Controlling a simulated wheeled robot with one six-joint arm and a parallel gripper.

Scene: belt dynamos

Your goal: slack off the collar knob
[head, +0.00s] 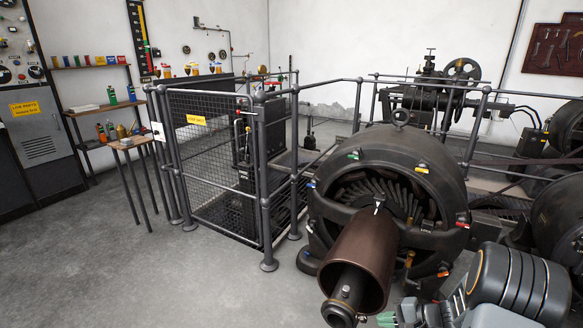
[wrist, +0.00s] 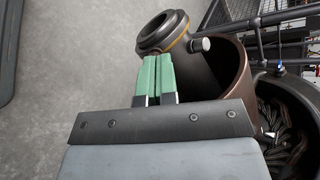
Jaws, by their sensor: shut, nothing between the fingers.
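The collar (wrist: 165,30) is a dark ring with a brass-coloured band around the shaft end, at the top of the wrist view. A small knob with a pale end (wrist: 201,45) sticks out from the collar's right side. The collar also shows at the bottom of the head view (head: 338,311), at the near end of the dynamo's brown cylinder. My gripper (wrist: 154,57) has green fingertips pressed together with nothing between them. The tips are just below the collar and to the left of the knob, apart from the knob. I cannot tell whether they touch the collar.
The brown cylinder (head: 364,252) projects from the round dynamo housing (head: 435,185) close to my gripper. A railing with a mesh gate (head: 210,150) stands left of the dynamo. A small side table (head: 133,143) is farther left. The grey floor at front left is clear.

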